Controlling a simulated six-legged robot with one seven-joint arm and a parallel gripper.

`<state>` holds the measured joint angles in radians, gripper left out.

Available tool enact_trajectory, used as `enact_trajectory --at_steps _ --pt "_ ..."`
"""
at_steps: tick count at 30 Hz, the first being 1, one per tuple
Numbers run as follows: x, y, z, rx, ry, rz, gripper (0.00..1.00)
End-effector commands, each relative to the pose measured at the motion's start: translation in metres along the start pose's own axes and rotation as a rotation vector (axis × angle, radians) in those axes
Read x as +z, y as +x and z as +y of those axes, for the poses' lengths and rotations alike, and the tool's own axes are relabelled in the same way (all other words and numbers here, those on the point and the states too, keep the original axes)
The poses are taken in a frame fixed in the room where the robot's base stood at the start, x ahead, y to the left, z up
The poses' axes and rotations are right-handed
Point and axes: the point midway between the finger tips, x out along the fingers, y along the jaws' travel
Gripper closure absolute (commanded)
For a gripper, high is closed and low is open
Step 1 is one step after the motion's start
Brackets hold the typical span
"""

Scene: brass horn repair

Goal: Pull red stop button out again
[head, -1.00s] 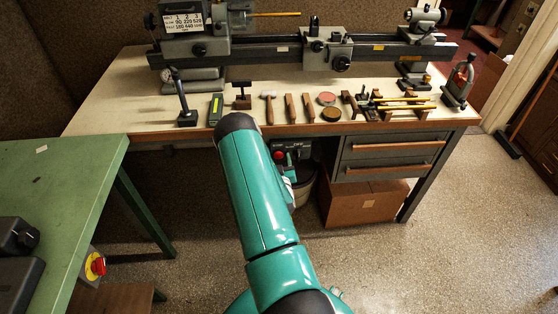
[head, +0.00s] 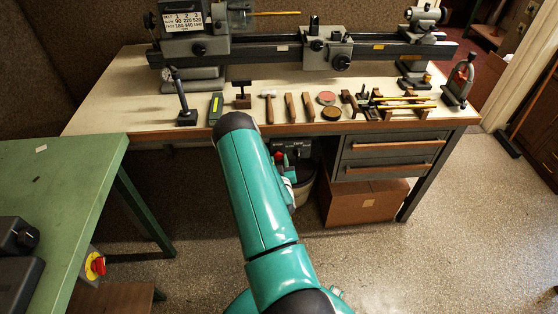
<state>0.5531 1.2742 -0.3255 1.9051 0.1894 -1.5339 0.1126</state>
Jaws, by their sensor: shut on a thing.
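A small red button (head: 279,156) shows on the dark control box (head: 303,151) under the front edge of the lathe bench, just right of my teal arm. I take it for the red stop button. Its left side is close to my arm's outline, and I cannot tell how far it stands out. A white and teal part of my arm shows just below it. My gripper's fingers are hidden behind my upper arm, so their contact with the button cannot be seen. Another red knob on a yellow plate (head: 95,265) is at the green table's side.
The lathe bench (head: 110,110) carries a lathe (head: 340,55) and a row of hand tools. Drawers (head: 390,155) and a cardboard box (head: 365,200) are right of the control box. A green table (head: 60,190) stands at left.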

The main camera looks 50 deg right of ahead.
Motion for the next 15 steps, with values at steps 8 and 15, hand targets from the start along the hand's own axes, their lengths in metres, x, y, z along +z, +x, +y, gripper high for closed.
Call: enact_trajectory --at_steps 8,15 --pt "0.0011 -0.0018 -0.0003 0.0 0.0 -0.002 0.43" --pt "0.001 -0.002 -0.0002 0.0 0.0 -0.002 0.43"
